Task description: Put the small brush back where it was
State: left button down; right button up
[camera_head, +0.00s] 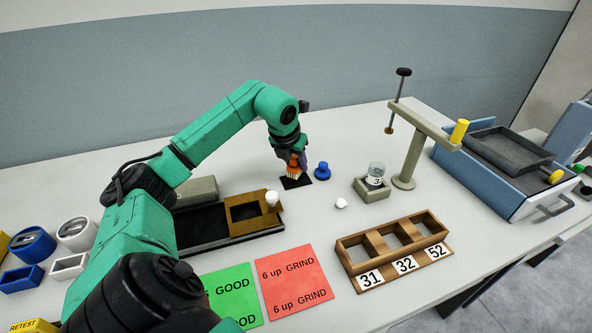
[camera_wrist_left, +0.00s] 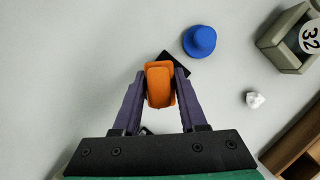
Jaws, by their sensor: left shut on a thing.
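The small brush has an orange handle (camera_wrist_left: 159,85) and pale bristles (camera_head: 293,173). My left gripper (camera_head: 295,160) is shut on the orange handle, with a finger on each side in the left wrist view. In the head view the brush is upright, bristles down, over a small black mat (camera_head: 296,183) on the table. The bristles are at or just above the mat; I cannot tell if they touch. In the left wrist view the brush hides most of the mat (camera_wrist_left: 172,58). My right gripper is out of view.
A blue knobbed piece (camera_head: 322,171) stands close right of the mat. A white lump (camera_head: 341,203), a grey holder with a glass (camera_head: 371,189) and a post stand (camera_head: 405,178) are further right. A wooden rack (camera_head: 359,266) and green and red cards (camera_head: 292,281) lie in front.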

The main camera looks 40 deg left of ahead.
pick_arm(q)
jog(key=shift+f, duration=1.35)
jog(key=shift+c, duration=2.2)
grip_release()
jog(key=v, duration=1.2)
jog(key=shift+r, duration=0.2)
jog(key=shift+f, duration=0.1)
